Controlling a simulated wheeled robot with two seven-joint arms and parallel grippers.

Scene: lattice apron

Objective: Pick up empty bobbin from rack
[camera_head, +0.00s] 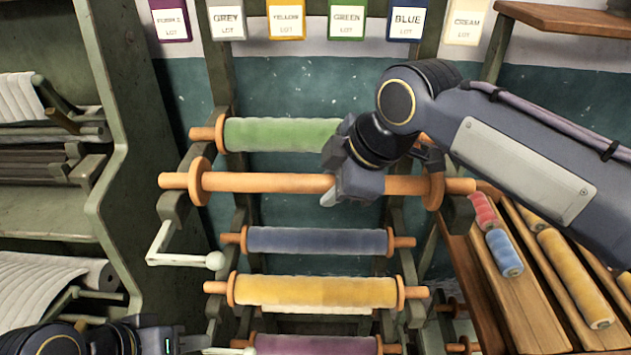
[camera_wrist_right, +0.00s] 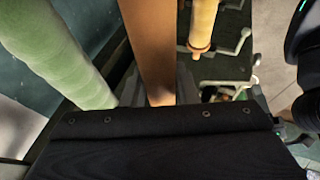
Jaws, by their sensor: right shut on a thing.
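The empty bobbin (camera_head: 265,183) is a bare orange-brown wooden roller with a flange near each end. It lies level across the front of the rack (camera_head: 172,208), its ends over the rack's side brackets; I cannot tell whether it still touches them. My right gripper (camera_head: 352,190) is shut on the bobbin's barrel, a little right of its middle. In the right wrist view the bobbin (camera_wrist_right: 150,45) runs up between the fingers (camera_wrist_right: 162,98). My left gripper (camera_head: 232,350) is low at the bottom left, partly cut off, away from the bobbin.
A green-wound bobbin (camera_head: 280,134) sits just behind. Blue (camera_head: 315,240), yellow (camera_head: 315,291) and purple (camera_head: 315,345) bobbins sit below. A white crank handle (camera_head: 185,260) juts out left. A wooden shelf (camera_head: 520,290) with coloured spools stands right; a green machine frame (camera_head: 120,190) stands left.

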